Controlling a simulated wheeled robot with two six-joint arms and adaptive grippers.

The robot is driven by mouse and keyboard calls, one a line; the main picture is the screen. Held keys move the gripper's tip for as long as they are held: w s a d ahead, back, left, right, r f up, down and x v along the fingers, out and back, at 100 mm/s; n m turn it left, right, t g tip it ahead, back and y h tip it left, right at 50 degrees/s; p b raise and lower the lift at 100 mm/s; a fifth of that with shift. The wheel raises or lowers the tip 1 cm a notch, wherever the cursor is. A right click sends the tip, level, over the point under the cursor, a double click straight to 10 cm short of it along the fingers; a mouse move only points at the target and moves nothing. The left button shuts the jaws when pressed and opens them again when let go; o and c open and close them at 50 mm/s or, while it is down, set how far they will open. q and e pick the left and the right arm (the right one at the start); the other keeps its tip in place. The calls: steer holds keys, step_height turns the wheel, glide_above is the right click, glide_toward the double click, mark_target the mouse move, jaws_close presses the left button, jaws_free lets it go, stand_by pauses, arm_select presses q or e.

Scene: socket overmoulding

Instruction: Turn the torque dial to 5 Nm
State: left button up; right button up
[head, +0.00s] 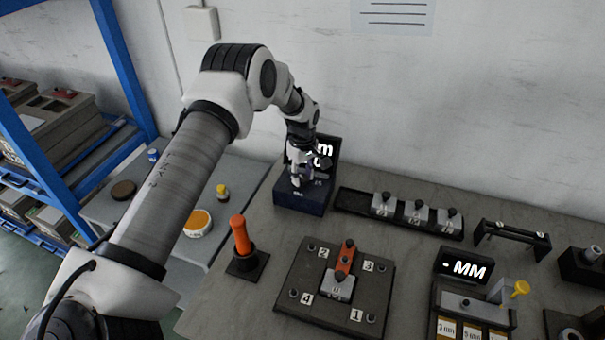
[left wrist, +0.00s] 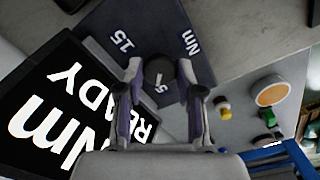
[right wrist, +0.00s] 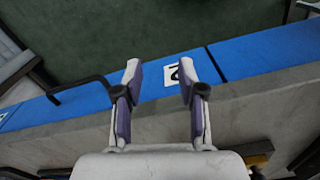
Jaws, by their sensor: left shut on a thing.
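The torque unit (head: 299,205) is a dark box at the back of the bench, with a black display (head: 326,148) behind it. In the left wrist view the display (left wrist: 62,108) reads "Nm READY". The round dark dial (left wrist: 160,70) sits between the fingers of my left gripper (left wrist: 160,66), which is shut on it. A "15" and "Nm" are printed on the box face, and a 5 shows beside the dial. In the head view my left gripper (head: 303,172) hides most of the dial. My right gripper (right wrist: 158,68) is open and empty over the bench's front edge.
A black rack (head: 350,200) with several grey blocks stands right of the unit. A "MM" display (head: 463,267) is at the right. Bare bench lies between them.

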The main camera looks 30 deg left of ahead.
mark_target(303, 178)
arm_select(q)
steer(key=shift+s+f+n, duration=0.15)
steer(key=shift+n, duration=1.05)
steer(key=o, duration=1.2)
steer(key=shift+c, duration=0.2)
steer(key=shift+r, duration=0.5)
step_height(303, 178, up, 11)
